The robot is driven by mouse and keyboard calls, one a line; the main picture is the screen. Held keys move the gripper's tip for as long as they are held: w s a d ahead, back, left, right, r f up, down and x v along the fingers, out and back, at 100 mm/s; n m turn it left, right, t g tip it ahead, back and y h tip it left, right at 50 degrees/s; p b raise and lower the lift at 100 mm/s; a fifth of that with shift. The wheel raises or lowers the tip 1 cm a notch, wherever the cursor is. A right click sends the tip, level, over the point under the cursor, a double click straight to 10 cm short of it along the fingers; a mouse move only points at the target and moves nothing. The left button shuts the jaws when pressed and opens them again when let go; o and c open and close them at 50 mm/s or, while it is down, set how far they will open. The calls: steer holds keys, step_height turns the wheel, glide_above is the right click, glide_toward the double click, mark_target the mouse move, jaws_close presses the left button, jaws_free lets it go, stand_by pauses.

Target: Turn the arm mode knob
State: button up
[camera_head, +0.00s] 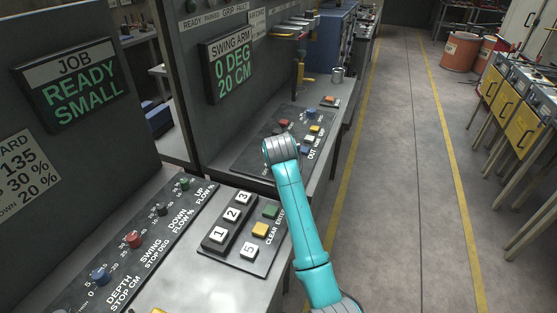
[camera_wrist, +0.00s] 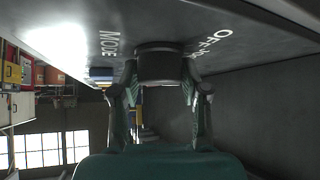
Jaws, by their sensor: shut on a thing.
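The arm mode knob (camera_wrist: 160,64) is a dark round knob on a dark panel in the wrist view. The word MODE is printed to its left and lettering that begins with OFF to its right. My gripper (camera_wrist: 161,82) is shut on this knob, one finger on each side. The knob's pointer mark is not visible, so I cannot tell its setting. In the head view my teal arm reaches to the far control panel (camera_head: 257,158), and its end hides the knob and my fingers.
A swing arm display (camera_head: 233,77) reads 0 DEG, 20 CM. A job display (camera_head: 75,88) reads READY SMALL. Coloured buttons (camera_head: 311,139) sit just beyond my arm's end. The aisle floor (camera_head: 405,180) is clear.

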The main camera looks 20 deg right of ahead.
steer(key=shift+f, duration=0.15)
steer(key=o, duration=1.1)
steer(key=shift+o, duration=0.2)
steer(key=shift+s+r, duration=0.2)
steer(key=shift+r, duration=0.1)
steer(key=v, duration=1.1)
steer(key=shift+s, duration=0.15)
steer(key=shift+r, duration=0.1)
